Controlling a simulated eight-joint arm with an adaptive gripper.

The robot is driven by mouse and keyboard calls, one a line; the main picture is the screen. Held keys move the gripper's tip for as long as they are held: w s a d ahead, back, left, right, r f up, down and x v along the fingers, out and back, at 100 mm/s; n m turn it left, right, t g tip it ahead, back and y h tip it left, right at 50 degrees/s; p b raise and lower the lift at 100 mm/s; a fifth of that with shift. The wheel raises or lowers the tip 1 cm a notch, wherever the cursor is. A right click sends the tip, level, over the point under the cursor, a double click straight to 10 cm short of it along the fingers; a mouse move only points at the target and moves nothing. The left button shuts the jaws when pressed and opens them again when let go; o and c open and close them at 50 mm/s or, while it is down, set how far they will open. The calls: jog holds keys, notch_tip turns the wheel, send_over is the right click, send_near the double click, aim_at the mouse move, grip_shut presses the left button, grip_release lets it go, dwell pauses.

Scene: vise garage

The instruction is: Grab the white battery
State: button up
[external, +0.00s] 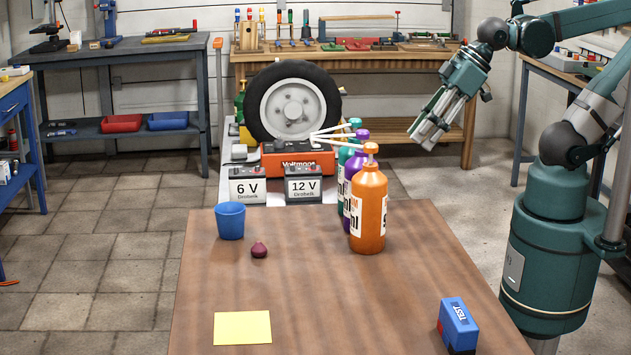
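Two box-shaped batteries stand upright side by side on a bench behind the brown table. The left battery (247,187) has a large white face marked "6 V". The right battery (303,186) is dark with a white label marked "12 V". I cannot tell for sure which one counts as the white battery. My gripper (425,136) hangs in the air at the upper right, tilted down and left, well apart from both batteries. It appears empty, but whether its fingers are apart is unclear.
Orange, purple and green bottles (368,212) with pump tops stand right of the batteries. A red voltmeter box (297,159) and a wheel (293,103) are behind them. The brown table (330,300) holds a blue cup (230,221), dark red object (259,250), yellow sheet (242,327) and blue TEST box (458,325).

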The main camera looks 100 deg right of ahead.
jog(key=shift+o, duration=0.2)
jog(key=o, duration=1.4)
